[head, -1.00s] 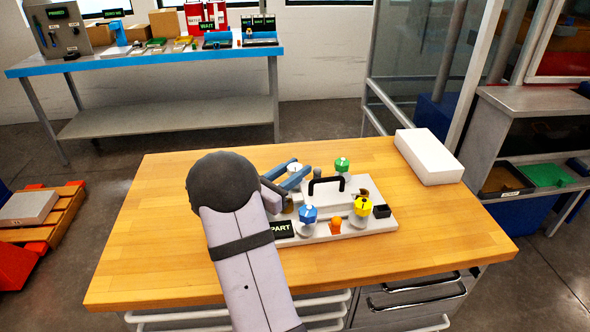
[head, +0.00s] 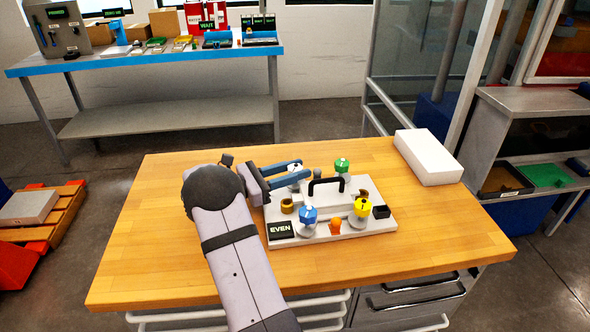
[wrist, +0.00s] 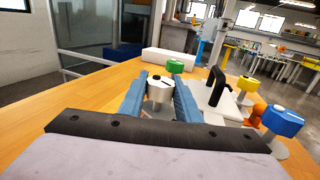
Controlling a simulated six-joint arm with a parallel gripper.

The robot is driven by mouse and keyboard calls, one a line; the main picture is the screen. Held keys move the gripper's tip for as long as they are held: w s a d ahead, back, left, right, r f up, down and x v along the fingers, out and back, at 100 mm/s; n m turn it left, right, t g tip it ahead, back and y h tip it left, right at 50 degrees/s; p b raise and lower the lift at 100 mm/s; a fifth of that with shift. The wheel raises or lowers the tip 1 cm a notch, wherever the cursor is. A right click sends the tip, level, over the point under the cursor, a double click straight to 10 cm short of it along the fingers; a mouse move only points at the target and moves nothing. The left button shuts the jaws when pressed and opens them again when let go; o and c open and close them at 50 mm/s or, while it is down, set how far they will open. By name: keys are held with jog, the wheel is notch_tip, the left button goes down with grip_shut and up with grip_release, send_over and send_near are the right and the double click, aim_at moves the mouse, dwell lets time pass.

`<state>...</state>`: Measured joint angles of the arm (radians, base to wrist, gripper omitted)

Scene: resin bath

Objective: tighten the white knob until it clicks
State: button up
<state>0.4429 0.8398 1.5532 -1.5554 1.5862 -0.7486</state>
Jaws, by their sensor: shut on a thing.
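The white knob (wrist: 160,82) stands between the two blue fingers of my gripper (wrist: 158,92) in the wrist view, with a dark mark on its top. My gripper (head: 298,171) is shut on it at the back left corner of the light grey fixture plate (head: 346,234). In the head view the fingers mostly hide the knob. The fixture also carries a green knob (head: 342,165), a blue knob (head: 308,214) and a yellow knob (head: 362,206). A small display (head: 281,230) at its front left reads EVEN.
A black handle (head: 327,181) rises from the lid, right of my fingers. An orange part (head: 335,226), a black square cup (head: 381,211) and a brown ring (head: 287,206) are on the fixture. A white box (head: 429,156) lies at the back right. The wooden table (head: 440,230) is otherwise clear.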

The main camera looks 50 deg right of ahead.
jog(key=shift+r, duration=0.1)
jog(key=o, duration=1.1)
jog(key=shift+c, duration=0.2)
jog(key=shift+b+v, duration=0.45)
jog(key=shift+v, duration=3.25)
